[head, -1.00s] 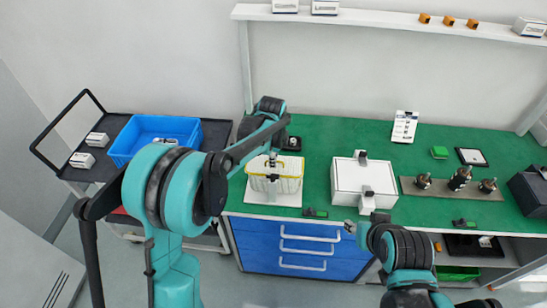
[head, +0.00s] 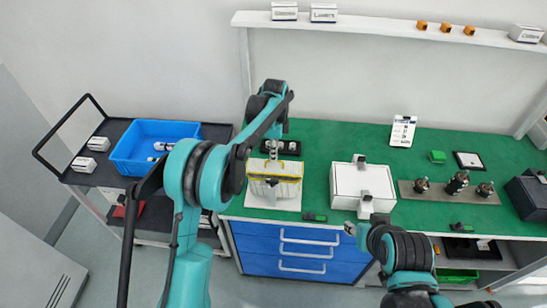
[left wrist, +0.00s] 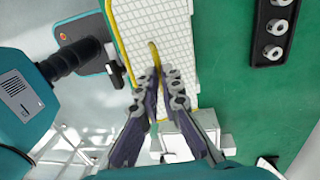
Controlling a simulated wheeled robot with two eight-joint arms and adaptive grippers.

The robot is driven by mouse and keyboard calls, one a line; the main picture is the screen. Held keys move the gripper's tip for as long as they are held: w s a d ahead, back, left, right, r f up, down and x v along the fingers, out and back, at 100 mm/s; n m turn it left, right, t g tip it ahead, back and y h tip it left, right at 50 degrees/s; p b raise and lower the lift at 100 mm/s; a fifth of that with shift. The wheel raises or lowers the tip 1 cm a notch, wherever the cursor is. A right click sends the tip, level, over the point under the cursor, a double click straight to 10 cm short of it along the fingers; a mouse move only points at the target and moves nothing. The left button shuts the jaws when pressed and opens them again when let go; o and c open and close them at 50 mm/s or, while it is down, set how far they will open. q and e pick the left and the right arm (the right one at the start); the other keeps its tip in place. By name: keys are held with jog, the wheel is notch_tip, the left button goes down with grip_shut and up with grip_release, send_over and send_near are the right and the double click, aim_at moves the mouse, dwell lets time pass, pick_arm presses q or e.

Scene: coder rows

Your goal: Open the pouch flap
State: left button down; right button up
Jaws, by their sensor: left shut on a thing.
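The pouch (head: 287,190) is white with a grid pattern and yellow edging, and sits on a white board (head: 258,201) on the green bench. Its flap (head: 290,167) shows along the back top in the head view, and as a large gridded panel (left wrist: 165,25) in the left wrist view. My left gripper (head: 271,160) is above the pouch; its fingertips (left wrist: 163,75) are closed on the yellow pull tab (left wrist: 153,52) at the flap. The flap's exact angle is hard to tell. My right gripper (head: 350,228) is by the bench's front edge, away from the pouch, too small to read.
A white latched box (head: 345,185) stands right of the pouch, and a black holder with round sockets (head: 290,148) behind it. A blue bin (head: 133,152) is on the cart at left. Green bench surface is clear behind the white box.

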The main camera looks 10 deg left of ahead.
pick_arm(q)
jog(key=c, duration=2.3)
grip_release()
jog(key=shift+w+r+g+p, duration=0.25)
jog(key=shift+w+g+p, duration=0.25)
jog(key=shift+g, duration=0.15)
jog(key=shift+w+r+g+p, duration=0.2)
jog(key=shift+w+g+p, duration=0.2)
jog(key=shift+g, duration=0.25)
jog(key=o, duration=0.6)
jog(key=shift+f, duration=0.15)
jog(key=shift+v, duration=3.8)
jog(key=shift+s, duration=0.1)
